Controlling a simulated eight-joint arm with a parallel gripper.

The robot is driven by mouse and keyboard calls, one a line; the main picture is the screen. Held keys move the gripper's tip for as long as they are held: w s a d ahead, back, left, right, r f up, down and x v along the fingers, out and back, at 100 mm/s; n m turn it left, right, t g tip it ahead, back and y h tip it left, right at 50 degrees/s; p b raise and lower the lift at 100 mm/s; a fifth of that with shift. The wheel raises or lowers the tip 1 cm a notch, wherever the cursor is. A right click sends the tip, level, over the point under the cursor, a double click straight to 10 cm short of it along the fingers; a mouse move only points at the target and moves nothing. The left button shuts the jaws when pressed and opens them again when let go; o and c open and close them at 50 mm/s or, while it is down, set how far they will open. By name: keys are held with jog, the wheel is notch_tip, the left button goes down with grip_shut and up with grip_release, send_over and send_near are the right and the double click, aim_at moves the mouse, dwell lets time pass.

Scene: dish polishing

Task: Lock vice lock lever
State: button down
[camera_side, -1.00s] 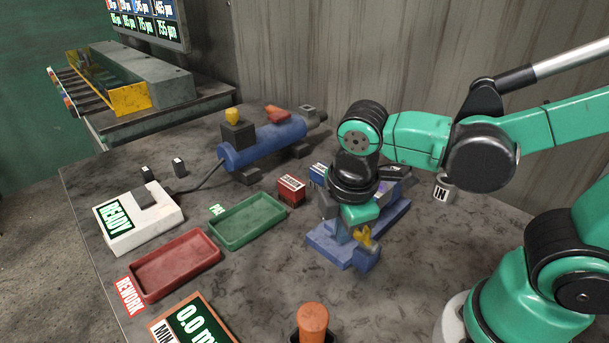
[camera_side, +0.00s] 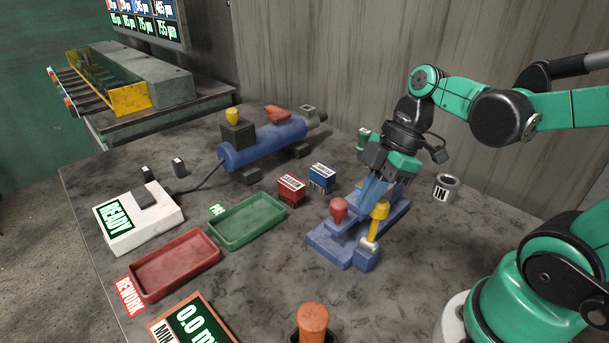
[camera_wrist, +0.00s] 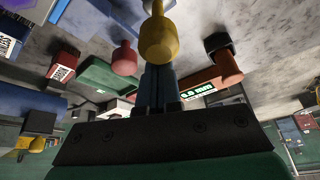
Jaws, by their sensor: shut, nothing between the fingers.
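The blue vice (camera_side: 328,246) sits on the table in the side view. Its yellow lever (camera_side: 379,212) stands nearly upright at the front right end, on a grey post. A red knob (camera_side: 338,208) stands to the lever's left. My gripper (camera_side: 368,203) is shut and empty, pointing down over the vice between and behind the knob and the lever. In the wrist view the closed fingers (camera_wrist: 157,78) point at the yellow lever (camera_wrist: 157,38), with the red knob (camera_wrist: 124,60) at left. I cannot tell whether the fingertips touch the vice or lever.
Red (camera_side: 291,191) and blue (camera_side: 321,178) labelled boxes stand left of the vice. The IN cup (camera_side: 446,188) is to the right. Green (camera_side: 248,221) and red (camera_side: 174,264) trays lie at left. An orange-topped handle (camera_side: 313,318) stands in front.

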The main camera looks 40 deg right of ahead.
jog(key=shift+d+f, duration=0.2)
jog(key=shift+d, duration=0.8)
jog(key=shift+d+f, duration=0.15)
jog(key=shift+d, duration=0.9)
jog(key=w+a+r, duration=0.2)
jog(key=a, duration=0.1)
jog(key=s+d+r, duration=0.1)
jog(key=d+r, duration=0.5)
jog(key=d, duration=0.1)
jog(key=shift+s+r, duration=0.25)
jog(key=shift+s, duration=0.05)
